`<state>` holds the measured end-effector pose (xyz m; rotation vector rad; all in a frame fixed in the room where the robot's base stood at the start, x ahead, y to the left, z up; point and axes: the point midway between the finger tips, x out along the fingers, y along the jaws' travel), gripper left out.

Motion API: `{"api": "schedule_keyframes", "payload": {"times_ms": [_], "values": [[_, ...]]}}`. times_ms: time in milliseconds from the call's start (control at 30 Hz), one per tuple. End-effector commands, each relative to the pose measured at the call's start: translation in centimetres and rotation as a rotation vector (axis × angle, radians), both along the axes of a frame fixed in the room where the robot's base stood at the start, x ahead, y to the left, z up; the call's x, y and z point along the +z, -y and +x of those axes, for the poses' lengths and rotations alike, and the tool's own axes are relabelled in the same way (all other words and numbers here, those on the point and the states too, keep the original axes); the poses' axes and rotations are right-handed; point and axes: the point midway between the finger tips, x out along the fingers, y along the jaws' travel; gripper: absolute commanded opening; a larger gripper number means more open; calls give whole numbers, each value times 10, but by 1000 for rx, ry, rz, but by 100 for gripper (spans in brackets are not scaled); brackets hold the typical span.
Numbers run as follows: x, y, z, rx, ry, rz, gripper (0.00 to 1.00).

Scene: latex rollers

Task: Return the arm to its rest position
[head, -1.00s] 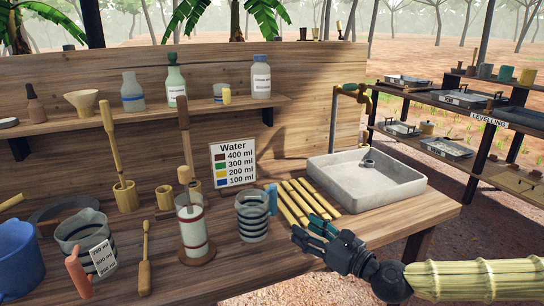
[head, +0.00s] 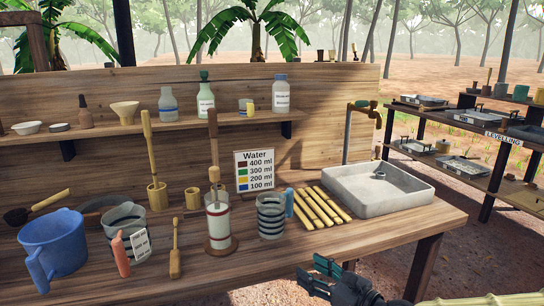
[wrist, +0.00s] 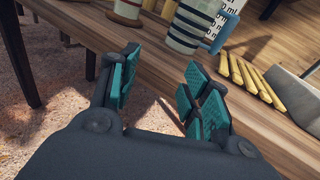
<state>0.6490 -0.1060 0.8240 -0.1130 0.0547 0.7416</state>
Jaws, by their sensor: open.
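My gripper (head: 322,280) is at the bottom right of the head view, in front of the table's front edge. In the wrist view, my gripper (wrist: 158,92) shows two teal-padded fingers spread apart with nothing between them. The wooden table (head: 400,226) lies beyond the fingers. A striped clear jug with a blue handle (head: 271,216) stands on the table past the gripper, and it also shows in the wrist view (wrist: 190,25). Most of my arm is out of the head view.
Bamboo sticks (head: 320,208) lie beside a grey basin (head: 380,200) under a tap (head: 362,108). A cylinder (head: 218,225), a measuring jug (head: 128,240) and a blue jug (head: 52,250) stand further left. A levelling rack (head: 480,168) is at right. Ground in front of the table is clear.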

Motion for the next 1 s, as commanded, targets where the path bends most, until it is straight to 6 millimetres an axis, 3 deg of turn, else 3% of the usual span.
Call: {"api": "schedule_keyframes", "payload": {"times_ms": [267,600,800,1000], "values": [[-57,-40,-28,96,-7,-161,47],[-171,-89,-105,337,23,-520,47],[-234,-94,-159,514,66,-737,47],[-289,-81,-212,708,129,-948,47]]}}
